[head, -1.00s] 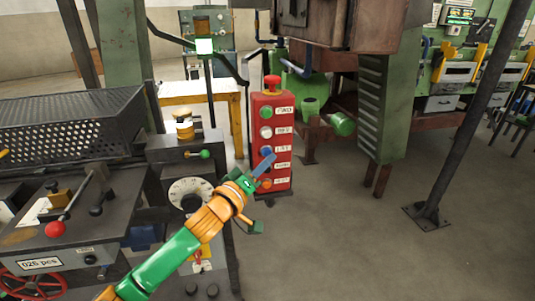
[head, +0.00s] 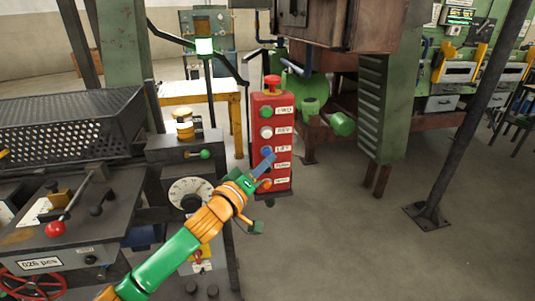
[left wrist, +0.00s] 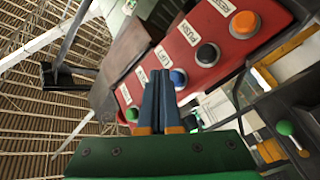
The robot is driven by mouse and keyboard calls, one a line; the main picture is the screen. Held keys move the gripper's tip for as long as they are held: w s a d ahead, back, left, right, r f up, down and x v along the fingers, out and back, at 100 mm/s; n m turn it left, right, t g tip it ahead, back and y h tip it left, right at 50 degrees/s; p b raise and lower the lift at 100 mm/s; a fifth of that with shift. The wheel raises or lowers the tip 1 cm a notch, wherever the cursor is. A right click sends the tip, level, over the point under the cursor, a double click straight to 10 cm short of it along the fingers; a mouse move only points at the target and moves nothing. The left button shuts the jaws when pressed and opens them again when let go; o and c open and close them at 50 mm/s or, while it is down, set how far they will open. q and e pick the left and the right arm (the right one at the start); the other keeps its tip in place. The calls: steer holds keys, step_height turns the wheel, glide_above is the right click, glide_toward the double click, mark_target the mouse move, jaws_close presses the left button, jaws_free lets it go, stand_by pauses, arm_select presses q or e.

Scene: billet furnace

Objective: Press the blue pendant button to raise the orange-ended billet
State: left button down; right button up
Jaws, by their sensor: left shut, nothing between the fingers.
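The red pendant box (head: 284,143) stands upright at the centre of the head view, with a column of labelled buttons. The blue button (head: 266,151), labelled LIFT, is the third from the top; it also shows in the left wrist view (left wrist: 178,77). My left gripper (head: 268,160) is shut and empty, its blue-grey fingers pointing up at the pendant. Its fingertips overlap the blue button's lower edge in the head view. In the left wrist view they are just left of that button; I cannot tell whether they touch it. No orange-ended billet can be made out.
Near the blue button are the white button (head: 266,132) above and the orange button (head: 265,186) lower down; a dark button (left wrist: 207,54) lies between blue and orange. A dark machine bench (head: 110,165) stands on the left.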

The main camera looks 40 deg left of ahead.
arm_select(q)
steer(key=shift+w, duration=0.1)
steer(key=shift+w+a, duration=0.2)
steer(key=shift+a, duration=0.1)
